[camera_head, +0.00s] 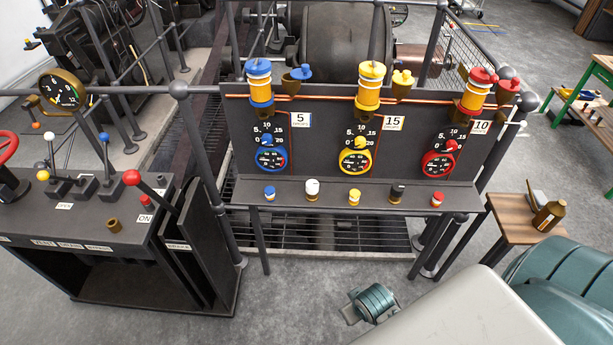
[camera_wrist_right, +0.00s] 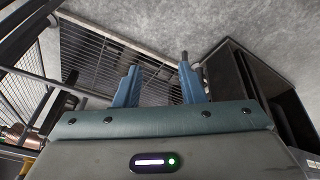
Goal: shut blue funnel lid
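The blue funnel lid (camera_head: 301,72), with a small knob on top, is at the upper left of the gauge panel. It sits up and to the right of its small brass funnel (camera_head: 287,84), not squarely over it; the exact gap is too small to tell. The blue-capped oiler (camera_head: 259,84) stands just left of them. My right gripper (camera_wrist_right: 159,65) has its two blue-grey fingers apart with nothing between them, over the floor and grating in the right wrist view. It is well away from the lid. My left gripper is not in view.
The panel (camera_head: 330,140) also carries yellow and red oilers, gauges and a shelf of small caps. A copper pipe (camera_head: 330,98) runs along its top. A lever console (camera_head: 90,215) stands left, and a wooden stool (camera_head: 512,222) with an oil can (camera_head: 548,215) stands right.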

